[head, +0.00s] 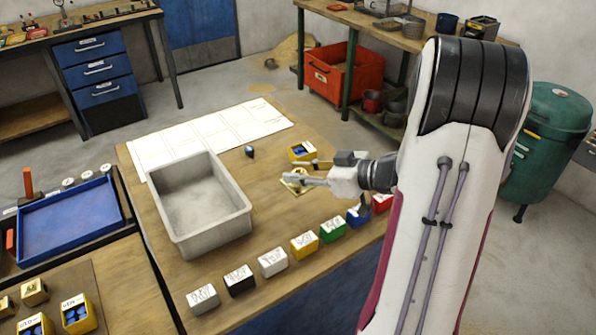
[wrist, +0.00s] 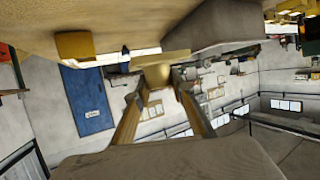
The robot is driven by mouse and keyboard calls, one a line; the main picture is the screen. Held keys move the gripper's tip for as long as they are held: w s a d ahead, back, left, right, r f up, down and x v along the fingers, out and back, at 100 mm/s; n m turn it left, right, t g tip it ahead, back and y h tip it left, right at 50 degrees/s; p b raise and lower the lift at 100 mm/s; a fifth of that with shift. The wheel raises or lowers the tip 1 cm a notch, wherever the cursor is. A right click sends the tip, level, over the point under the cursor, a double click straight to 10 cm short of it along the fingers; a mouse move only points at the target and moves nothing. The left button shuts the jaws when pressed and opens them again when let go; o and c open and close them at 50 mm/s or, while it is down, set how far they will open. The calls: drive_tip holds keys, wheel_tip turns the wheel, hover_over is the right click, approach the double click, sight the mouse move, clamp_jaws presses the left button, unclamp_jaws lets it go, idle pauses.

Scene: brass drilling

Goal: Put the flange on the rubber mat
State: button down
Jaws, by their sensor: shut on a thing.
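My gripper (head: 299,180) is above the middle of the wooden table, right of the grey bin. It is shut on the flange, a brass-coloured piece (head: 297,187) partly hidden by the fingers. In the wrist view the flange (wrist: 163,60) shows as a pale tan plate between the tips of both fingers (wrist: 158,84). I cannot tell from the pictures whether it touches the table. No rubber mat is clearly recognisable; a darker brown patch (head: 120,286) on the lower left bench may be one.
A deep grey bin (head: 243,222) stands left of my gripper. A yellow box (head: 302,151) with blue contents and a small dark part (head: 249,152) are behind it. Several labelled boxes line the front edge. A white gridded sheet (head: 205,137) lies behind. A blue tray (head: 70,222) is at left.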

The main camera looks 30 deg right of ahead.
idle(0.4)
drive_tip(key=shift+w+d, duration=0.15)
drive_tip(key=shift+d, duration=0.25)
drive_tip(key=w+d+r+m+t+h, duration=0.1)
drive_tip(key=w+d+m+h, duration=0.25)
drive_tip(key=d, duration=0.35)
drive_tip(key=shift+w+a+m+h, duration=1.15)
drive_tip(key=shift+w+m+h, duration=0.6)
drive_tip(key=shift+w+h, duration=0.55)
drive_tip(key=w+a+n+y, duration=0.1)
drive_tip(key=w+a, duration=0.1)
drive_tip(key=a, duration=1)
drive_tip(key=w+a+y, duration=0.1)
drive_tip(key=w+a, duration=0.1)
drive_tip(key=a, duration=1.1)
drive_tip(key=shift+a+r+n, duration=0.25)
drive_tip(key=shift+r+n, duration=0.05)
drive_tip(key=shift+n, duration=0.1)
